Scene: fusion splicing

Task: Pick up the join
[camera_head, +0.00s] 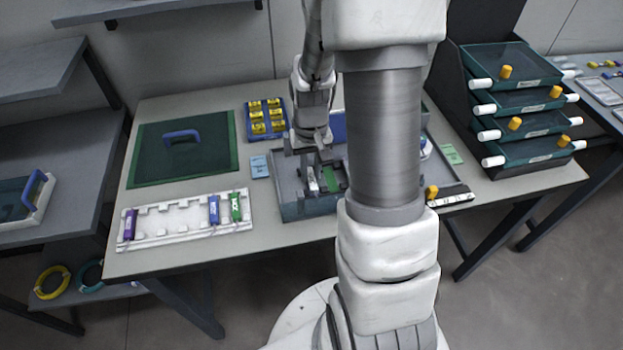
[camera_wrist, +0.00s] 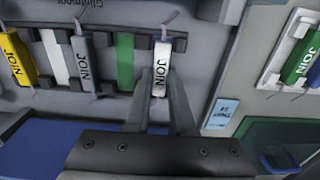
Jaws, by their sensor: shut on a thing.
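A white block marked JOIN (camera_wrist: 160,70) stands between the two fingers of my gripper (camera_wrist: 161,84) in the wrist view, with thin strands at its ends. My gripper is shut on this white join at the grey tray (camera_head: 296,211). In the head view the gripper (camera_head: 320,182) is down inside the tray, and the white join (camera_head: 312,179) shows beside a green strip (camera_head: 331,179). I cannot tell whether the join is clear of the tray floor.
A white rack (camera_head: 170,222) at the table's front left holds purple, blue and green joins. A green mat with a blue handle (camera_head: 181,136) lies behind it. A blue box of yellow pieces (camera_head: 266,118) stands behind the tray. Stacked green drawers (camera_head: 525,105) stand at right.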

